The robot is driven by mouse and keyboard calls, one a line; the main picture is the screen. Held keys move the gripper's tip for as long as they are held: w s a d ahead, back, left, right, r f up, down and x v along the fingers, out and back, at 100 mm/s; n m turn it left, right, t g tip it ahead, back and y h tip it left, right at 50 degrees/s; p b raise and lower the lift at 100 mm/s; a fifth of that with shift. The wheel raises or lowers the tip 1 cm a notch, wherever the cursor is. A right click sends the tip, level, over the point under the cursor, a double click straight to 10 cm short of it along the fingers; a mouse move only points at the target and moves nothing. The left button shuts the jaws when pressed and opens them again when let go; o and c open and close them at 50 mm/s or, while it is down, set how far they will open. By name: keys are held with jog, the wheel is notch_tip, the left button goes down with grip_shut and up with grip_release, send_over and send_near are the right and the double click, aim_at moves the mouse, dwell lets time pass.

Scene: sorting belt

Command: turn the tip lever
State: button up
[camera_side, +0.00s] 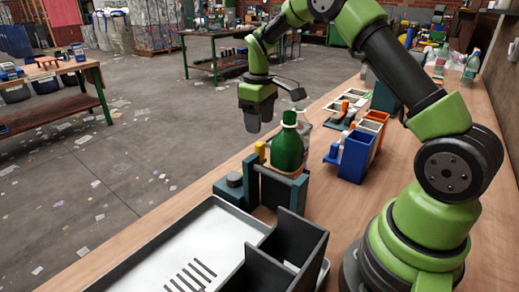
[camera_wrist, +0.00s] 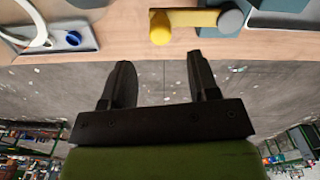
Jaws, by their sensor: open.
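The tip lever (camera_wrist: 195,18) is a yellow bar in the wrist view, with a rounded yellow end at left and a grey round hub at right. Its yellow part (camera_side: 260,151) shows upright beside the green bottle in the side view. The green bottle (camera_side: 287,153) stands at a dark teal cradle frame (camera_side: 252,183). My gripper (camera_side: 257,122) hangs above and just behind the lever, fingers down. In the wrist view, my gripper (camera_wrist: 160,62) has its two black fingers apart with nothing between them; the lever lies beyond the fingertips.
A grey-rimmed white tray (camera_side: 165,252) with dark bins (camera_side: 285,250) stands at the front. Blue (camera_side: 352,157) and orange (camera_side: 372,127) bins stand to the right. A blue cap (camera_wrist: 73,38) lies in a grey tray in the wrist view.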

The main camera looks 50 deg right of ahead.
aim_at(260, 143)
notch_tip(260, 143, down, 8)
jog(key=shift+f, duration=0.25)
grip_shut()
